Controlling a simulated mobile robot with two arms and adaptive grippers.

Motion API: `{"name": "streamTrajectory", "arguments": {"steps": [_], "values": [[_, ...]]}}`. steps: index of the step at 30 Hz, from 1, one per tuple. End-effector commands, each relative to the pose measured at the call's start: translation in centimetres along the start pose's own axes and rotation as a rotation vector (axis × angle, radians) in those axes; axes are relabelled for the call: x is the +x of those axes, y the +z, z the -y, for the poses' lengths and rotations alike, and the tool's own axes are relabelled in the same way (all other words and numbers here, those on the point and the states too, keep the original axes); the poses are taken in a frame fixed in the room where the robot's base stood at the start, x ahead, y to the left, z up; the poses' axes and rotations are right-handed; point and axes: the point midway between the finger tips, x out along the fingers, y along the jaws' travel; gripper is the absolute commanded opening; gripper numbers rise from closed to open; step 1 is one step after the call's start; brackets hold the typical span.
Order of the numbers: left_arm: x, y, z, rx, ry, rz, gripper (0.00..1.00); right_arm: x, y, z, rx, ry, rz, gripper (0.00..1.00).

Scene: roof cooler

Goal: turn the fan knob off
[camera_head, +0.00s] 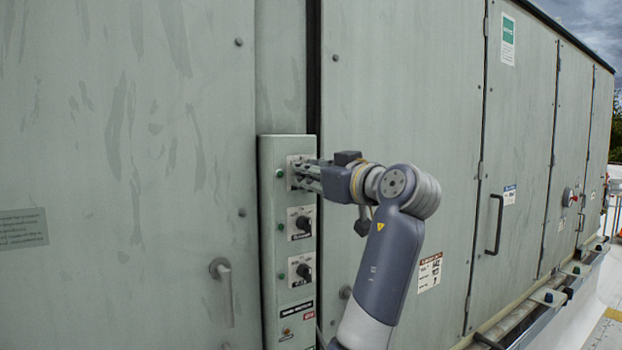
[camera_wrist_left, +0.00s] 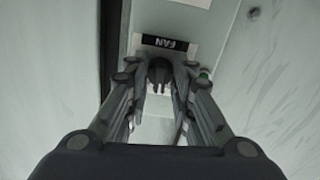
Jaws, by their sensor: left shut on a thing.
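The fan knob (camera_wrist_left: 159,72) is a small dark knob below a black label reading FAN (camera_wrist_left: 165,43) in the left wrist view. My left gripper (camera_wrist_left: 158,82) is shut on it, with one finger on each side. In the head view my left gripper (camera_head: 297,175) reaches the top switch plate of a narrow pale green control box (camera_head: 272,240), and its fingers hide the knob there. The knob's exact turn angle is hard to read. My right gripper is not in view.
Two more black knobs, a middle one (camera_head: 303,224) and a lower one (camera_head: 304,272), sit below on the same box. A door handle (camera_head: 222,280) juts out at the left. Another handle (camera_head: 495,225) is on a door to the right.

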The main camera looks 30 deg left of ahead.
Motion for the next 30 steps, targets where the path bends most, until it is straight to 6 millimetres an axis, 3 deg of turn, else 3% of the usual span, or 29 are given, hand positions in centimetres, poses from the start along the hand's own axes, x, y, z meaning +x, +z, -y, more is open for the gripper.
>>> {"name": "streamTrajectory", "arguments": {"steps": [9, 23, 24, 26, 30], "values": [[0.01, 0.07, -0.04, 0.101, 0.001, 0.001, 0.00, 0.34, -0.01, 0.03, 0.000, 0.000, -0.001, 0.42], [0.01, 0.03, -0.04, 0.115, 0.000, 0.001, 0.00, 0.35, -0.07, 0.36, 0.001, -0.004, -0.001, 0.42], [0.01, 0.03, -0.04, 0.115, 0.000, 0.001, 0.27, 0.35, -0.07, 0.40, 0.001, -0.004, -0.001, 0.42], [0.01, 0.03, -0.03, 0.114, 0.000, 0.001, 0.40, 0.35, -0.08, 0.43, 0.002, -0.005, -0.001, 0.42], [0.01, 0.02, -0.03, 0.114, 0.000, 0.001, 0.43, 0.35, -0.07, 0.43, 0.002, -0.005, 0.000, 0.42]]}}
